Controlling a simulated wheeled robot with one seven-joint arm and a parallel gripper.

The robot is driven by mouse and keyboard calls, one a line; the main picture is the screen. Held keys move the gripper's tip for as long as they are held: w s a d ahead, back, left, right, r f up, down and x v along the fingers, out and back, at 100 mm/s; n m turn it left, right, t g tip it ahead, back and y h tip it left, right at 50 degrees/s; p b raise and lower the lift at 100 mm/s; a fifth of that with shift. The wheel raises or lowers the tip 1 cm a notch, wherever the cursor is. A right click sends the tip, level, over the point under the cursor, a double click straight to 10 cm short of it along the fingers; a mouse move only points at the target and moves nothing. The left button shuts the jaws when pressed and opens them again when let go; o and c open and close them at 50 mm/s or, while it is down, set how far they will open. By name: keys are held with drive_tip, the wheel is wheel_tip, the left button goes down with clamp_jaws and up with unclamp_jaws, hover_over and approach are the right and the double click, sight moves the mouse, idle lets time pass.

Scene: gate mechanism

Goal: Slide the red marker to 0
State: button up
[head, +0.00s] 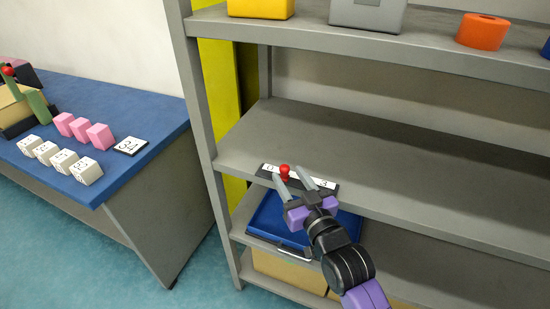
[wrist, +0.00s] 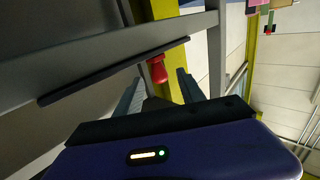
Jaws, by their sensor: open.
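The red marker (head: 284,171) stands on a dark slider strip (head: 331,190) with a white label band on the grey shelf. It is near the strip's left end, just right of the "0" (head: 269,168); a "3" (head: 323,184) marks the right end. My gripper (head: 291,178) is open at the strip, its fingertips on either side of the marker. In the wrist view the marker (wrist: 158,69) shows between the two separated fingers, below the dark strip (wrist: 100,76). I cannot tell whether either finger touches it. The middle labels are hidden by a finger.
A grey shelf post (head: 200,110) stands left of the strip. A blue tray (head: 268,218) sits on the shelf below. The shelf to the right (head: 430,195) is clear. A blue table (head: 100,110) with pink and white blocks is at the left.

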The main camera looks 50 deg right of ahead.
sight(282, 166)
drive_tip(key=p+x, duration=0.1)
drive_tip(key=x, duration=0.5)
drive_tip(key=shift+w+d, duration=0.2)
drive_tip(key=shift+w, duration=0.15)
clamp_jaws()
idle(1.1)
